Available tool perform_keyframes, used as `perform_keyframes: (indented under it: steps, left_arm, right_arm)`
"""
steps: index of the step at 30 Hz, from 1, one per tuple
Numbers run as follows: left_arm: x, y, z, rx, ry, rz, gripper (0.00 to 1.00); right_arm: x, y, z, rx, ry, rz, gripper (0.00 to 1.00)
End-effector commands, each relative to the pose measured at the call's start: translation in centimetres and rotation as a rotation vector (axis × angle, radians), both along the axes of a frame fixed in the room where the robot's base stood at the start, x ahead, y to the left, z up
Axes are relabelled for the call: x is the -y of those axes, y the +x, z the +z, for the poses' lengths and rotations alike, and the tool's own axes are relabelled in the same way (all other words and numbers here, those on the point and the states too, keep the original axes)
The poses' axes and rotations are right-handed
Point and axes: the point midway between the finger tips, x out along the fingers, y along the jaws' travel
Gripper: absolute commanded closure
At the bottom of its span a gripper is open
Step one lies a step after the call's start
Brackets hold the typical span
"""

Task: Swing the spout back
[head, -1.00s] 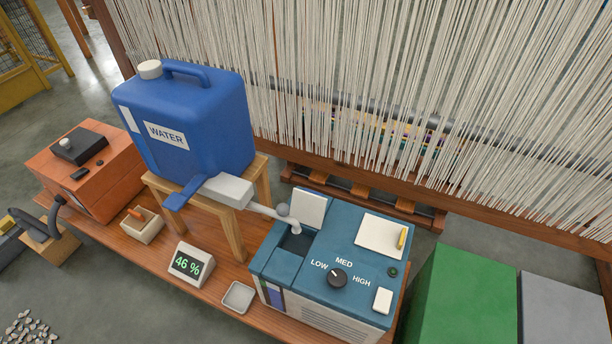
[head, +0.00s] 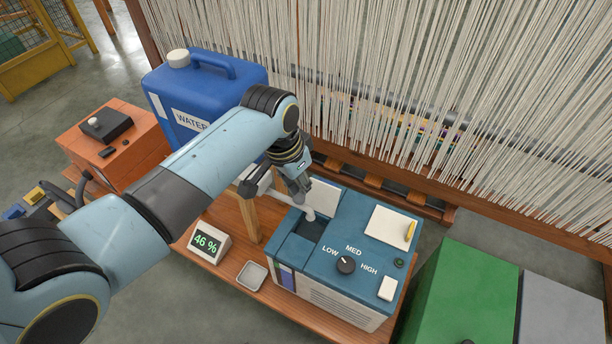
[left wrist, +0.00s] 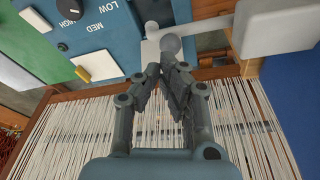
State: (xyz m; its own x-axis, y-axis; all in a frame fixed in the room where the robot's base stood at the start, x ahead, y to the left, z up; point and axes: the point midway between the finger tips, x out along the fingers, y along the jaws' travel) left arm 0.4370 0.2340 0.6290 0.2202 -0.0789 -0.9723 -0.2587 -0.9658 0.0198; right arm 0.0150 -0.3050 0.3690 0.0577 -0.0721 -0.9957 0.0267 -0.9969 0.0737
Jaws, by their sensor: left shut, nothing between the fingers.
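The white spout (head: 309,214) runs from the tap block under the blue water jug (head: 165,85) to the open fill hole of the teal machine (head: 325,262). Its outlet end is over the hole. My left gripper (head: 302,196) is shut and empty, pointing down close beside the spout's outlet end.
A display (head: 208,242) reading 46 % and a small tray (head: 252,275) stand on the wooden bench. Hanging white yarn (head: 420,90) fills the back. An orange box (head: 115,140) stands left, and a green box (head: 465,290) right. The machine's dial (head: 346,265) is near the hole.

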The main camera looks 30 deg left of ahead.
Motion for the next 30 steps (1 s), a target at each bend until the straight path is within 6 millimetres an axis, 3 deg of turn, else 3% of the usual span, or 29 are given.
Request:
perform_keyframes:
  steps: [1,4,16,23,30]
  left_arm:
    - [0.2,1.9,2.2,0.044,-0.004,0.0,1.0]
    - [0.4,4.2,4.3,0.09,-0.008,0.0,1.0]
    - [0.4,4.9,4.7,0.103,-0.007,0.001,1.0]
    - [0.6,5.6,2.2,0.1,-0.008,0.001,1.0]
    - [1.1,7.2,-2.9,0.099,-0.007,0.0,1.0]
  right_arm:
    - [-0.1,0.1,0.4,0.001,0.001,-0.001,0.68]
    - [-0.2,0.1,0.7,0.002,0.003,-0.001,0.68]
    - [-0.2,-0.1,0.6,-0.002,0.002,-0.001,0.68]
    - [0.1,-0.4,-0.5,-0.008,-0.001,0.0,0.68]
    - [0.3,-1.1,-2.8,-0.019,-0.004,0.001,0.68]
